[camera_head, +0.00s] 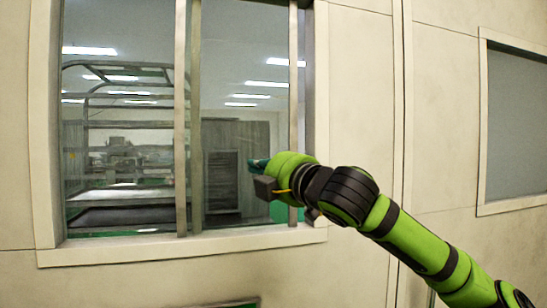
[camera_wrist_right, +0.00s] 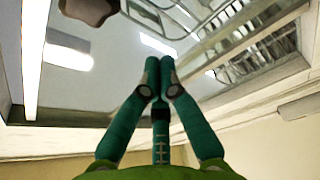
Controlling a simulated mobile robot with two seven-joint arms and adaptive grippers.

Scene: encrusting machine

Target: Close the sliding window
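The sliding window (camera_head: 245,120) is set in a pale frame in the wall. Two upright bars stand close together near its middle, and another upright bar (camera_head: 293,75) stands near its right side. A narrow strip shows between that bar and the right jamb; I cannot tell whether it is an open gap. My right gripper (camera_head: 257,165) is in front of the right pane, just left of the right bar; contact is unclear. In the right wrist view its teal fingertips (camera_wrist_right: 159,66) are together with nothing visible between them. My left gripper is out of view.
A metal rack (camera_head: 125,95) and a grey cabinet (camera_head: 222,165) show through the glass. The window sill (camera_head: 150,250) runs below the panes. Another window (camera_head: 515,120) is in the wall at the right. The wall between the windows is bare.

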